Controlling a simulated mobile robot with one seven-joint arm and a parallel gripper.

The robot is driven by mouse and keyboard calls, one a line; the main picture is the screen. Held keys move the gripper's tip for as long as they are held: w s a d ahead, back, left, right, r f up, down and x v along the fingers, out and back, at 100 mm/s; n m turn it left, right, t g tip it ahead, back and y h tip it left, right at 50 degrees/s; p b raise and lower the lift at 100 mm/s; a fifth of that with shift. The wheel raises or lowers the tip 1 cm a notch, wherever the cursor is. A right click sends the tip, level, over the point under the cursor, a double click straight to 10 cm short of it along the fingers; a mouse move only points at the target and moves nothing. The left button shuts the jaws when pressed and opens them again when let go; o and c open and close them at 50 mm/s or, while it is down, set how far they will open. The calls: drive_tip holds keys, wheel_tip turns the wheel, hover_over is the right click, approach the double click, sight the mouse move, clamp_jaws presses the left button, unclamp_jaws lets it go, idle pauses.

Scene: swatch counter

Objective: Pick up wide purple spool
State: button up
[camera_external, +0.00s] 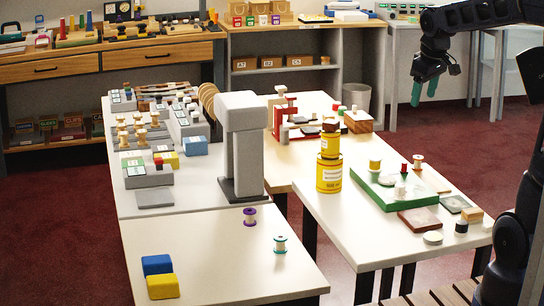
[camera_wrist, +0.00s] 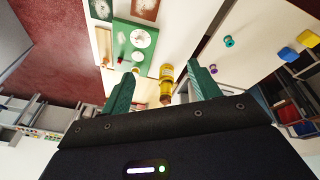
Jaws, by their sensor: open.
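The purple spool (camera_external: 250,217) stands upright on the front white table, close to the foot of a grey post. It shows small in the wrist view (camera_wrist: 213,68), just right of the right fingertip. A teal-ended spool (camera_external: 280,244) stands to its right and nearer; it is also in the wrist view (camera_wrist: 228,41). My gripper (camera_external: 424,92) hangs high at the upper right, far from the purple spool. Its two green fingers are apart, with nothing held between them, in the wrist view (camera_wrist: 161,70).
The grey post (camera_external: 243,150) rises beside the purple spool. Yellow cans (camera_external: 329,174) and a green tray (camera_external: 437,194) stand on the right table. Blue (camera_external: 157,264) and yellow (camera_external: 162,286) blocks lie at front left. The front table is otherwise mostly clear.

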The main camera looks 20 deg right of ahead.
drive_tip(key=w+a+f+n, duration=0.3)
drive_tip(key=w+a, duration=0.5)
drive_tip(key=w, duration=0.3)
drive_tip(key=n+g, duration=0.3)
drive_tip(key=n, duration=0.7)
hover_over(249, 210)
drive_tip(key=f, duration=2.9)
drive_tip(key=shift+s+d, duration=0.2)
drive_tip(key=shift+d, duration=0.05)
wheel_tip(249, 210, down, 5)
drive_tip(key=shift+f, duration=0.2)
drive_tip(key=shift+a+f, duration=0.15)
drive_tip(key=shift+f, duration=1.15)
drive_tip(key=shift+a+f, duration=0.15)
drive_tip(key=shift+f, duration=1.15)
drive_tip(key=c, duration=1)
